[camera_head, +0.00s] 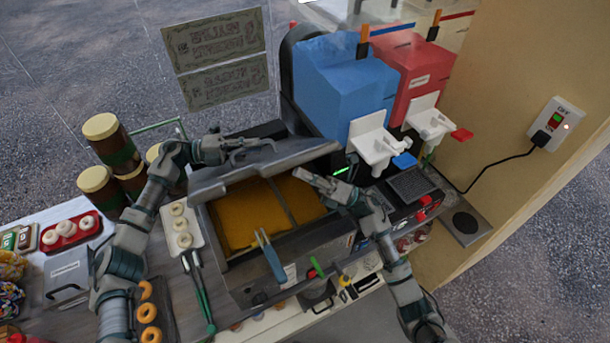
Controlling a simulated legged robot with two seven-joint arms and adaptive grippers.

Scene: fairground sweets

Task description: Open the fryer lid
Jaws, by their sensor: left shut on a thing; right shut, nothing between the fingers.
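The fryer (312,243) stands in the middle of the counter, with yellow-orange oil (238,213) showing in its two-part well. Its grey lid (235,179) is raised and tilted along the far side of the well. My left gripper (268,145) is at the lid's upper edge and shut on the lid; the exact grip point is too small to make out. My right gripper (300,174) is shut and empty, above the far right part of the well near the lid's lower edge. A blue-handled tool (270,255) leans at the front of the well.
Blue (343,78) and red (420,75) dispensers stand behind to the right. A white tray of doughnuts (194,213) and dark tongs (199,290) lie left of the fryer. Brown jars (112,143) stand at the back left. A wall socket (553,125) with a cord is at right.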

